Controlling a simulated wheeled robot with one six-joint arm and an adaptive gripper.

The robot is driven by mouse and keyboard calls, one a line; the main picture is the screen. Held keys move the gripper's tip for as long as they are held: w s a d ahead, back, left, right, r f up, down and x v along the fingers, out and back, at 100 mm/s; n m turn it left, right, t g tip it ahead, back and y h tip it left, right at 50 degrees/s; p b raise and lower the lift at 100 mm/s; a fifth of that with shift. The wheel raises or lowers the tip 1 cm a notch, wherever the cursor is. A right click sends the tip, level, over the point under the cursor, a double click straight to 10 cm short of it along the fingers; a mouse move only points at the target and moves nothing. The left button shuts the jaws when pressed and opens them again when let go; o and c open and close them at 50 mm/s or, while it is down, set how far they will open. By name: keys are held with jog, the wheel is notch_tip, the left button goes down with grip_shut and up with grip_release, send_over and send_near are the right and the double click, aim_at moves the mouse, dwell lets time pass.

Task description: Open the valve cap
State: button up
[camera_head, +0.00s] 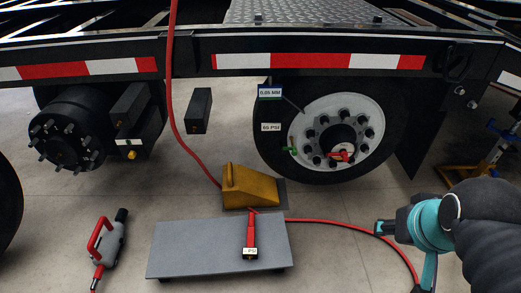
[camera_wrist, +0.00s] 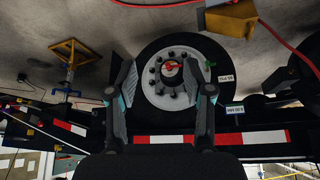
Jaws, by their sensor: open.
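The trailer wheel (camera_head: 338,132) has a white rim in a black tyre. A small green piece (camera_head: 293,150), which looks like the valve cap, sits at the left side of the rim. A red piece (camera_head: 340,156) is at the hub. My gripper (camera_head: 398,258) is at the lower right, apart from the wheel and empty. In the wrist view my gripper (camera_wrist: 165,82) is open, its fingers spread on either side of the upside-down wheel (camera_wrist: 175,78).
A yellow wheel chock (camera_head: 250,188) stands on the floor left of the tyre. A grey low platform (camera_head: 195,250) holds a red gauge tool (camera_head: 250,235). A red hose (camera_head: 340,223) runs across the floor. A yellow stand (camera_head: 480,170) is at the right.

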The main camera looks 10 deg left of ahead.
jog(key=w+a+f+n+t+y+b, duration=0.1)
jog(key=w+a+f+t+b, duration=0.15)
jog(key=w, duration=0.55)
jog(key=w+a+f+t+b, duration=0.1)
jog(key=w+a+f, duration=0.15)
jog(key=w, duration=0.65)
jog(key=n+t+y+b, duration=0.2)
jog(key=t+b, duration=0.3)
jog(key=b, duration=0.1)
send_near(295, 154)
jog(key=s+d+r, duration=0.5)
jog(key=d+r, duration=0.1)
jog(key=w+a+f+t+y+b, duration=0.2)
jog(key=a+f+t, duration=0.15)
jog(key=f, duration=0.55)
jog(key=x, duration=0.9)
jog(key=a+x, duration=0.1)
jog(key=x, duration=0.3)
jog(key=shift+w+a+f+b, duration=0.2)
jog(key=shift+f+b, duration=0.1)
jog(key=shift+b, duration=0.1)
grip_shut()
jog(key=shift+d, duration=0.2)
jog(key=shift+a, duration=0.15)
